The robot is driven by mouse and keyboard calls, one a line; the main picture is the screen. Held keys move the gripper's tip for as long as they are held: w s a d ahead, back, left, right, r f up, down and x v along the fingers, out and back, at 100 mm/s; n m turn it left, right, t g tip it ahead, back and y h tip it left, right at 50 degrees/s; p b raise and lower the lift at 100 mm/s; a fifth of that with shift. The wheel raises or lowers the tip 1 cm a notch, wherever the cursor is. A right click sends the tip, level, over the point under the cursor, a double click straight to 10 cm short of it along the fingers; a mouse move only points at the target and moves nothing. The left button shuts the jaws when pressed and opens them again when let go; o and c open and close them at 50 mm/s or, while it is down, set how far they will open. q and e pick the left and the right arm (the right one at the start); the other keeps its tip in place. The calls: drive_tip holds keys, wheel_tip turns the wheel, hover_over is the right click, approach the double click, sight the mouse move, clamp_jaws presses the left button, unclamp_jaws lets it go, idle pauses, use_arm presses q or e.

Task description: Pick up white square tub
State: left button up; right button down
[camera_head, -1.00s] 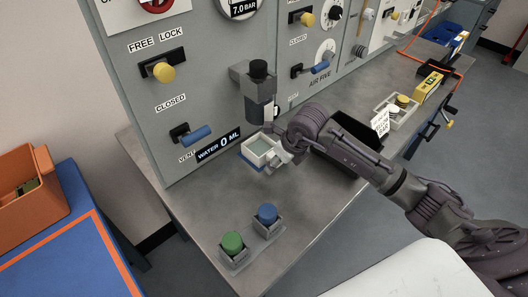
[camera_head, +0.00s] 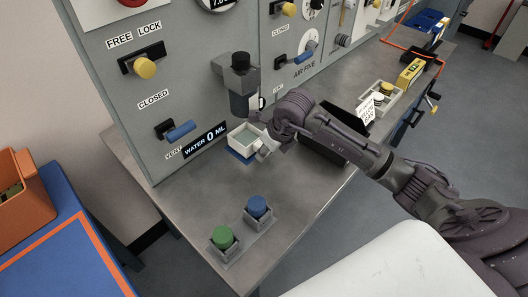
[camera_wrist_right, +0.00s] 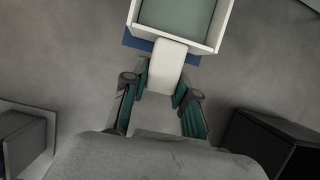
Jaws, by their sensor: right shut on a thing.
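The white square tub (camera_head: 236,140) stands on the grey bench below the dark cylinder of the panel. It has a grey-green inside and a short white tab on its near side. In the right wrist view the tub (camera_wrist_right: 217,38) is at the top, with its tab pointing toward me. My right gripper (camera_wrist_right: 162,84) is shut on this tab, one finger on each side. In the head view my right gripper (camera_head: 268,146) is at the tub's right side, partly hidden by my wrist. A blue pad (camera_head: 240,157) shows under the tub. My left gripper is not in view.
A green button (camera_head: 222,237) and a blue button (camera_head: 257,207) stand in grey holders near the bench's front edge. A black box (camera_head: 338,138) is behind my right arm. A tray (camera_head: 390,105) with small knobs is farther right.

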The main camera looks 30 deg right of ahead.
wheel_tip(320, 180, up, 2)
drive_tip(key=shift+r, duration=0.1)
drive_tip(key=s+d+b, duration=0.1)
drive_tip(key=s, duration=0.3)
drive_tip(key=s+d+b, duration=0.2)
drive_tip(key=s, duration=0.3)
drive_tip(key=s+d+b, duration=0.1)
drive_tip(key=s+d, duration=0.1)
drive_tip(key=s, duration=0.3)
drive_tip(key=shift+d+b, duration=0.1)
drive_tip(key=shift+b, duration=0.3)
drive_tip(key=shift+s, duration=0.4)
drive_tip(key=shift+s+r+p, duration=0.15)
drive_tip(key=shift+s+p, duration=0.05)
drive_tip(key=shift+p, duration=0.2)
drive_tip(key=shift+s+p, duration=0.35)
drive_tip(key=shift+p, duration=0.1)
drive_tip(key=shift+s+d+p, duration=0.35)
drive_tip(key=shift+s+p, duration=0.2)
drive_tip(key=shift+s, duration=0.05)
drive_tip(key=w+f+n+b, duration=0.1)
drive_tip(key=f+b, duration=0.1)
drive_tip(key=shift+w+d+f+n+g+y+b, duration=0.1)
drive_tip(key=shift+w+d+n+g+y+b, duration=0.2)
drive_tip(key=shift+w+d+n+b, duration=0.1)
drive_tip(key=shift+w+n, duration=0.2)
drive_tip(key=shift+n, duration=0.1)
